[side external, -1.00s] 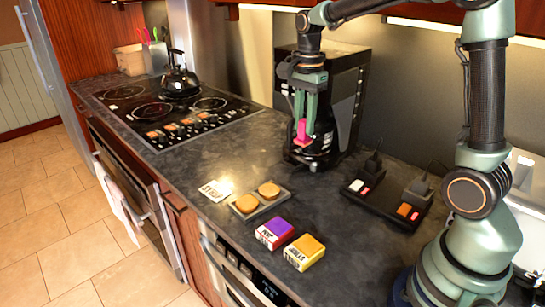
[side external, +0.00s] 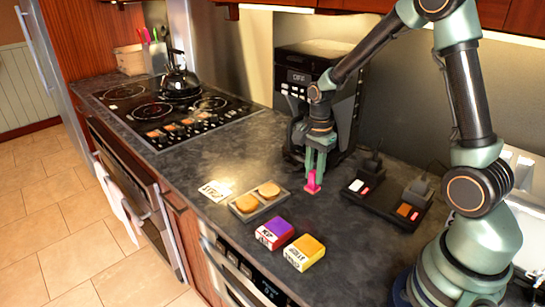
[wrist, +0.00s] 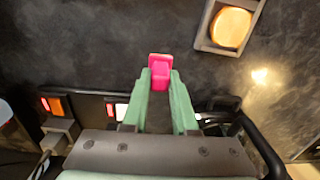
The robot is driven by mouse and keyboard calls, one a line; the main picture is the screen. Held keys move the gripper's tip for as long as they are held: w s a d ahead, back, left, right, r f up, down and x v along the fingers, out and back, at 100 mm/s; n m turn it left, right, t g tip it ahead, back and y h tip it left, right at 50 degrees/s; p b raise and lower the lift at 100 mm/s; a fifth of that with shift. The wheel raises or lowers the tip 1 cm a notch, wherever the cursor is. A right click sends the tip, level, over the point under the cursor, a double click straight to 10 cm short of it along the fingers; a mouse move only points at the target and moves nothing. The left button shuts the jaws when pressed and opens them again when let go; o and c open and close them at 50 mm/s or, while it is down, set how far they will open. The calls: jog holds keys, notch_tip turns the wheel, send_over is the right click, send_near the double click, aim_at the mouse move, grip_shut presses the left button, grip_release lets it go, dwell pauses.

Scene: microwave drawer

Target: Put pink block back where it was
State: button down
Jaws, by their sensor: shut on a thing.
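The pink block (side external: 312,184) is between the fingertips of my gripper (side external: 317,172), low over the dark countertop (side external: 260,160). In the side view it is in front of the black coffee machine (side external: 345,95), between the tray with two round tan pieces and the black power strip. In the wrist view my gripper (wrist: 160,82) is shut on the pink block (wrist: 160,66), which sticks out past the green fingers. I cannot tell whether the block's underside touches the countertop.
The tray (side external: 241,214) with round pieces and a white card (side external: 215,190) lie to the left. A purple-topped box (side external: 275,233) and a yellow-topped box (side external: 304,252) stand near the front edge. The power strip (side external: 375,205) with plugs is to the right. Counter around the block is clear.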

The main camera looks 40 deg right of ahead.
aim_at(313, 185)
jog(key=shift+f, duration=2.25)
jog(key=shift+f, duration=0.15)
jog(key=c, duration=0.7)
grip_release()
